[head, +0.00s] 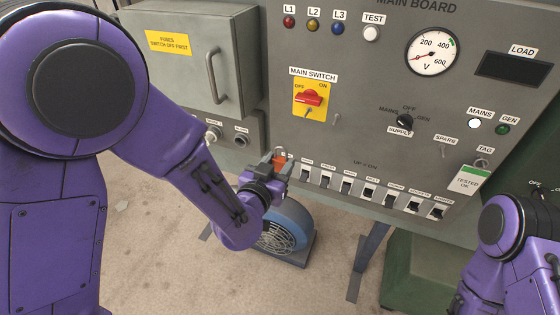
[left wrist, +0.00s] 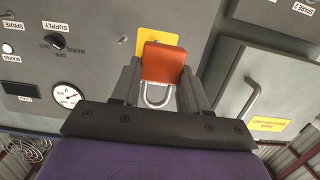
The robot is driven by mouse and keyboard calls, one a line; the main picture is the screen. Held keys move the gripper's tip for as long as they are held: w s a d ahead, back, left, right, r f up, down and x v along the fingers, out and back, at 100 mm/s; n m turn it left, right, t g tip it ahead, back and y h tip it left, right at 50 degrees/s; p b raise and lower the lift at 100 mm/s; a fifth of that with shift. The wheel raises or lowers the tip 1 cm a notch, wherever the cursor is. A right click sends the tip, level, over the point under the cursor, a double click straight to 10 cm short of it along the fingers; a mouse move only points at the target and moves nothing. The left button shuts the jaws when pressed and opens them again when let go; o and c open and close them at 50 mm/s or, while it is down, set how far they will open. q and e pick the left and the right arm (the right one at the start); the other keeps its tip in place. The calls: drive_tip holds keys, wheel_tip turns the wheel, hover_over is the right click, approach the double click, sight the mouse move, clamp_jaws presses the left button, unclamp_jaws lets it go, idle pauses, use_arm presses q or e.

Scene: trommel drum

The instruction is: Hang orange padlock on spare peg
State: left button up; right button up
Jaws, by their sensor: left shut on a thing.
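The orange padlock (head: 280,161) is between the fingers of my left gripper (head: 277,169), which is shut on it in front of the board's lower left part. In the left wrist view the padlock's orange body (left wrist: 164,63) sits between the fingers, with its metal shackle (left wrist: 157,97) towards the camera. The spare peg (head: 443,151) is a small pin under the SPARE label (head: 446,140), right of the padlock and apart from it; it looks empty. The SPARE label also shows at the left wrist view's far left (left wrist: 13,27). My right gripper is not in view.
The yellow main switch plate (head: 312,100) has a small peg (head: 336,119) beside it. A row of breaker switches (head: 370,190) runs along the lower board. A white tag (head: 469,181) hangs right of the spare peg. A grey cabinet (head: 190,55) juts out at left.

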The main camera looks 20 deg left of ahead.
use_arm(q)
drive_tip(key=shift+f+v, duration=0.1)
drive_tip(key=shift+v, duration=0.6)
drive_tip(key=shift+f+v, duration=0.15)
drive_tip(key=shift+v, duration=0.55)
drive_tip(key=shift+s, duration=0.1)
